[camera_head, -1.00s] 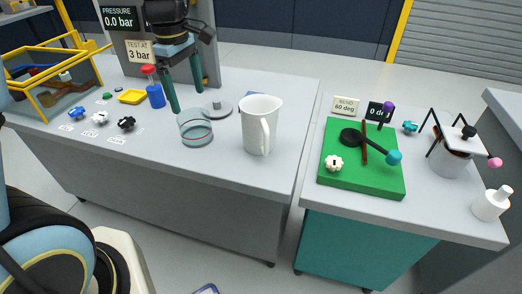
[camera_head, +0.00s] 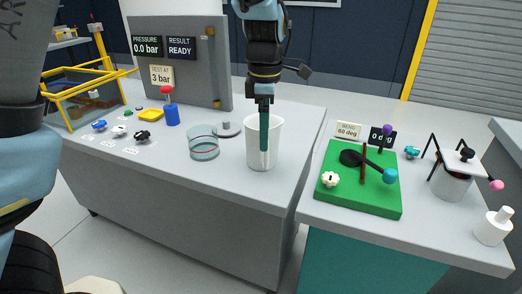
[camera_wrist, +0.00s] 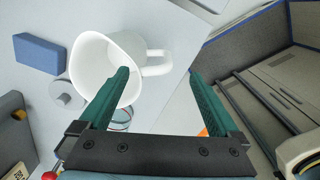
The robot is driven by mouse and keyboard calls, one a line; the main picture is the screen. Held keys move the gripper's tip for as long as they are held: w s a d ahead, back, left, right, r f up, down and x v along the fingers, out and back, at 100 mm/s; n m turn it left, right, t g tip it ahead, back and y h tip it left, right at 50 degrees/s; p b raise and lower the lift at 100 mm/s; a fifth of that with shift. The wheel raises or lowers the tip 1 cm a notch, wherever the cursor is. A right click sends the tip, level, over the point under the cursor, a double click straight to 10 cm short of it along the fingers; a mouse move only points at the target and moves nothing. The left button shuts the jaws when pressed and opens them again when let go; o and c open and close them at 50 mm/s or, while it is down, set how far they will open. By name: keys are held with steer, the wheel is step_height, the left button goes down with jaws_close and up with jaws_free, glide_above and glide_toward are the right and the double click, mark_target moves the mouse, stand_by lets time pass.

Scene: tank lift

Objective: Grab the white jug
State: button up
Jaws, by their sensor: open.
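The white jug (camera_head: 254,152) stands upright on the grey bench near its right front corner. In the wrist view I look down into the jug's open mouth (camera_wrist: 98,75), with its handle (camera_wrist: 156,62) pointing right. My gripper (camera_head: 264,147) hangs fingers down in front of the jug, its green fingers covering the handle in the head view. In the wrist view my gripper (camera_wrist: 159,76) is open and empty. The left finger overlaps the jug's rim, and the handle lies in the gap between the fingertips. I cannot tell how far down the fingers reach beside the handle.
A clear glass dish (camera_head: 204,146) and a grey lidded disc (camera_head: 227,129) stand left of the jug. A grey panel (camera_head: 190,60) rises behind. To the right, past a gap, a green board (camera_head: 360,195) lies on another bench. A blue block (camera_wrist: 39,54) lies near the jug.

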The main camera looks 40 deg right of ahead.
mark_target(266, 160)
step_height(266, 160, down, 4)
steer(key=shift+f, duration=0.2)
steer(key=shift+w+d+f+p, duration=0.1)
steer(key=shift+d+f+p, duration=0.1)
steer(key=shift+f, duration=0.7)
steer(key=shift+w+d+f+p, duration=0.1)
steer(key=shift+f+p, duration=0.1)
steer(key=shift+f, duration=0.65)
steer(key=shift+d+f+p, duration=0.1)
steer(key=shift+f+p, duration=0.1)
steer(key=shift+f, duration=0.7)
steer(key=shift+c, duration=0.3)
jaws_close()
